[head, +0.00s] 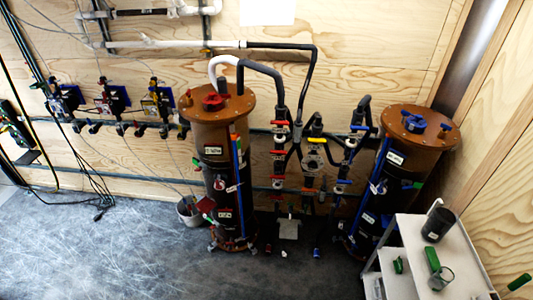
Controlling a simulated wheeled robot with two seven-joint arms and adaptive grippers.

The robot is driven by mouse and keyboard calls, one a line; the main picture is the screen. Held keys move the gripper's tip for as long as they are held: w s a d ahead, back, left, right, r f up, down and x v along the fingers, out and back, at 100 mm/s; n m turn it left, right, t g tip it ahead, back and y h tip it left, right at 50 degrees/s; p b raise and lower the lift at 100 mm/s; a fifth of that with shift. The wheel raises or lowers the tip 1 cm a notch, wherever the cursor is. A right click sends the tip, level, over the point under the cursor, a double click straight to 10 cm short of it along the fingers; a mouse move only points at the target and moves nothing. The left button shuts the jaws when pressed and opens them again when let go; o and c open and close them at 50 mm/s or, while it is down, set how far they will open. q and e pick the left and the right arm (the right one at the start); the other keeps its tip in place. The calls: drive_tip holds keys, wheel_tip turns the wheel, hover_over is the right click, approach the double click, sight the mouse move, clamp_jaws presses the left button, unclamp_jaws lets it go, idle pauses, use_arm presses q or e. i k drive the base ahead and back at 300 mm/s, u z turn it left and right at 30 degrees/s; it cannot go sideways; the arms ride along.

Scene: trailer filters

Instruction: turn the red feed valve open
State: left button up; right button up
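Several red valve handles show on the dark piping between the two brown filter columns. An upper red handle (280,124) sits on the left vertical pipe, and a lower red handle (278,179) is further down it. A red knob (213,102) is on top of the left filter column (217,165). No label marks one as the feed valve, and I cannot tell which it is. The handles are too small to tell whether they are open or shut. Neither of my grippers is in view.
The right filter column (395,170) has a blue knob (414,124). A white cart (405,235) with a dark cup (438,225) stands in front of it at the right. A small bucket (188,213) stands left of the left column. The grey floor (120,255) at front left is largely clear.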

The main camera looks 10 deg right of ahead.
sight(279, 151)
drive_tip(key=u, duration=0.8)
drive_tip(key=i, duration=1.25)
drive_tip(key=z, duration=0.2)
